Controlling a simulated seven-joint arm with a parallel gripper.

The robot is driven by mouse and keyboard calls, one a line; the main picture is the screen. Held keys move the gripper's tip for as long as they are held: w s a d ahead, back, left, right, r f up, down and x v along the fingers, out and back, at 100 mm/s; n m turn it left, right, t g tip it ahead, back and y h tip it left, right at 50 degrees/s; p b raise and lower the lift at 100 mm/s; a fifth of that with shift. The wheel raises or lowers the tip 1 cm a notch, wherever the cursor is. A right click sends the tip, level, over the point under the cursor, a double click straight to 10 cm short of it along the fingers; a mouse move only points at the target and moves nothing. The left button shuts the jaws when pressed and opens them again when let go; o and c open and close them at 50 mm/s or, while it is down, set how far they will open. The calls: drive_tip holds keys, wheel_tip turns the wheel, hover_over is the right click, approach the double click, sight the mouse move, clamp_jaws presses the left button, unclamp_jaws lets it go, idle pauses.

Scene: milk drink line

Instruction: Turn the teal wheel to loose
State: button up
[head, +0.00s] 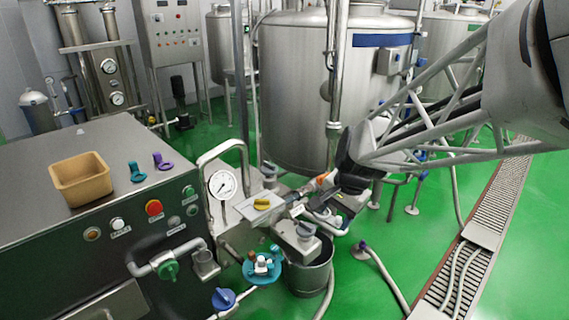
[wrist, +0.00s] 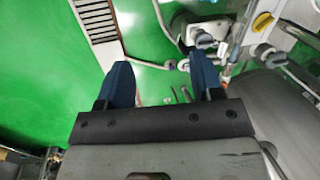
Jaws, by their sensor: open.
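A round teal wheel (head: 262,268) sits low at the front of the pipework in the head view, with small red and white parts at its middle. I cannot make out the teal wheel in the wrist view.
A pressure gauge (head: 222,185) and a bent pipe rise behind the wheel. A blue knob (head: 223,298) is to its lower left, and a metal bucket (head: 310,276) stands to its right. The steel machine (head: 85,228) fills the left. Green floor is open at right, beside a drain grate (head: 478,238).

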drive_tip(key=w+a+f+m+y, duration=0.1)
drive_tip(key=w+a+f+m, duration=0.45)
drive_tip(key=w+f, duration=0.6)
drive_tip(key=m+g+y, duration=0.1)
drive_tip(key=m, duration=0.4)
approach(275, 247)
drive_tip(key=f, duration=0.1)
drive_tip(key=shift+a+f, duration=0.2)
drive_tip(key=shift+a, duration=0.05)
drive_tip(key=shift+f, duration=0.1)
drive_tip(key=shift+x, duration=3.8)
drive_tip(key=shift+a, duration=0.1)
drive_tip(key=c, duration=0.9)
